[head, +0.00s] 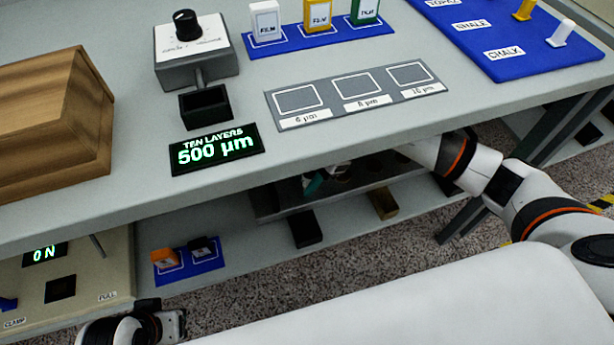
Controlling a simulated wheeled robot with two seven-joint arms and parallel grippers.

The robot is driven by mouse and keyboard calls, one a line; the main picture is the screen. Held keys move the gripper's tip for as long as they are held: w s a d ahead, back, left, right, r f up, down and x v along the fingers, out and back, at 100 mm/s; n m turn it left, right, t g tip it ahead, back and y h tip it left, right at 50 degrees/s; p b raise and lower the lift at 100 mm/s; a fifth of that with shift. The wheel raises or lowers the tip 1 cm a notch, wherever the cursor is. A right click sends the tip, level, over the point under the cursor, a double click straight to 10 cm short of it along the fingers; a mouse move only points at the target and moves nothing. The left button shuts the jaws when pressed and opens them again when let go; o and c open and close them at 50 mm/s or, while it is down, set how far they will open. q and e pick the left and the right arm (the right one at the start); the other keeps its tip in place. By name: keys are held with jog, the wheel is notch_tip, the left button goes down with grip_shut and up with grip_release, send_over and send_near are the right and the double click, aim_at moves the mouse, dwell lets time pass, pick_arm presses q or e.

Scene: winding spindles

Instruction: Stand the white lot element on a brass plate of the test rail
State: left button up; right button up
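A small white piece (563,31) stands on the blue board (540,62) at the upper right, beside a CHALK label. A labelled white block (265,20) stands on a blue strip at the back. I cannot tell which is the lot element. A dark grey fixture (270,205) sits on the lower shelf, partly under the tabletop, with a brass-brown block (383,203) and a black block at its front. I cannot make out the brass plates for certain. My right arm reaches under the tabletop edge; its gripper is mostly hidden there. My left gripper (172,325) is at the bottom left, partly cut off.
The tabletop holds a wooden box (50,125), a knob unit (194,50), a "500 µm" display (215,148) and a grey three-square plate (355,93). The tabletop's front edge overhangs the shelf. A small blue mat (188,267) with orange and black pieces lies below.

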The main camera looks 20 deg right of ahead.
jog(key=o, duration=0.4)
jog(key=shift+o, duration=0.2)
jog(key=shift+r+p, duration=0.3)
jog(key=shift+p, duration=0.1)
jog(key=shift+v, duration=1.25)
jog(key=shift+w+d, duration=0.25)
jog(key=shift+d, duration=0.75)
pick_arm(q)
jog(key=shift+r, duration=0.2)
pick_arm(e)
jog(key=d, duration=0.3)
jog(key=w+d, duration=0.1)
jog(key=d, duration=0.2)
jog(key=w+d, duration=0.1)
jog(key=d, duration=0.3)
jog(key=shift+w, duration=0.15)
